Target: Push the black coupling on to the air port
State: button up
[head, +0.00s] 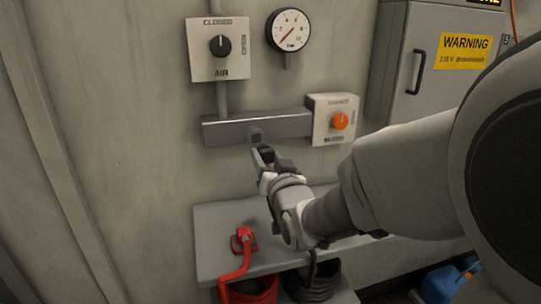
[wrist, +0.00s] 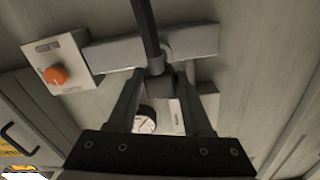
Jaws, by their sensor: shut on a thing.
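My gripper (head: 264,158) is shut on the black coupling (wrist: 156,66), just below and in front of the grey manifold bar (head: 225,133) on the wall. The air port (head: 256,135) shows as a dark square on the bar's face, right above the gripper tip in the head view. In the wrist view the coupling sits between my fingertips, with its dark hose (wrist: 146,20) running up out of the picture. The bar (wrist: 195,41) lies behind it. The coupling covers the port there, and I cannot tell whether they touch.
An AIR knob plate (head: 219,48), a gauge (head: 288,31) and an orange knob box (head: 334,120) surround the bar. Below is a grey shelf (head: 215,232) with a red coupling (head: 243,240) and its hose. A warning-labelled cabinet (head: 418,60) stands right.

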aim_at(256, 139)
jog(key=shift+p+x, duration=0.5)
jog(key=shift+x, duration=2.4)
jog(key=shift+f+b, duration=0.1)
jog(key=shift+b, duration=1.15)
jog(key=shift+w+a, duration=0.15)
jog(key=shift+w, duration=0.4)
dwell(0.4)
jog(key=o, duration=1.3)
jog(key=shift+o, duration=0.2)
jog(key=shift+s, duration=0.1)
